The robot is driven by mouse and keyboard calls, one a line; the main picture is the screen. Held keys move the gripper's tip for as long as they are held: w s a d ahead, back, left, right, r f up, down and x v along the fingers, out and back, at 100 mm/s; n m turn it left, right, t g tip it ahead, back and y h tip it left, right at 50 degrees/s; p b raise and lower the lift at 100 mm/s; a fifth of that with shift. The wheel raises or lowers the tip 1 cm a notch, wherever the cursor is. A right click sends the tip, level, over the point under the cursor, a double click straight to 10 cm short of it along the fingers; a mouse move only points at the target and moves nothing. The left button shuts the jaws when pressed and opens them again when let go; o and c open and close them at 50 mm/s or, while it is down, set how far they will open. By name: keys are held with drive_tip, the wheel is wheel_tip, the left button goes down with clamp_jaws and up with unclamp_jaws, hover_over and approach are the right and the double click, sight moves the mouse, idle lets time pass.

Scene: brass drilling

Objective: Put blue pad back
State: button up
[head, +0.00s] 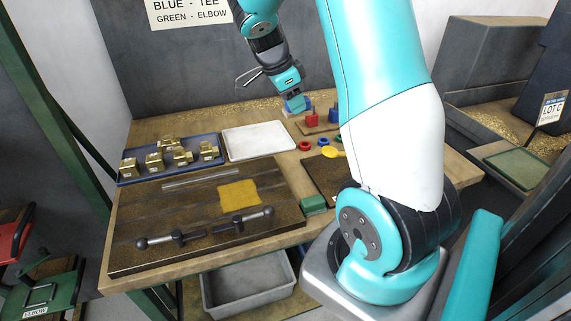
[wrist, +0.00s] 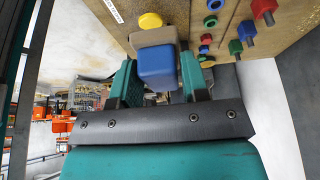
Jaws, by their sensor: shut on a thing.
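The blue pad (wrist: 156,67) is a rounded blue block between the two teal fingers of my gripper (wrist: 158,85) in the wrist view. My gripper is shut on it. A tan-grey piece (wrist: 152,38) lies right beyond the pad; I cannot tell whether they touch. In the head view my gripper (head: 296,104) is over the back of the bench, left of a small wooden stand (head: 318,128) with a red peg-like piece (head: 312,116) and a blue one (head: 334,115). The pad's lower side and the exact gap to the bench are hidden there.
A white tray (head: 258,141) and a blue tray (head: 171,172) of brass fittings stand left on the bench. Red ring (head: 304,145) and blue ring (head: 323,141) lie near the stand.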

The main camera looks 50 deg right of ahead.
wheel_tip(320, 180, down, 18)
drive_tip(key=p, duration=0.2)
drive_tip(key=shift+a+p, duration=0.1)
drive_tip(key=shift+p, duration=0.3)
drive_tip(key=shift+f, duration=0.1)
drive_tip(key=shift+f, duration=0.1)
drive_tip(key=shift+f+b, duration=0.5)
drive_tip(key=shift+b, duration=0.15)
drive_tip(key=o, duration=0.8)
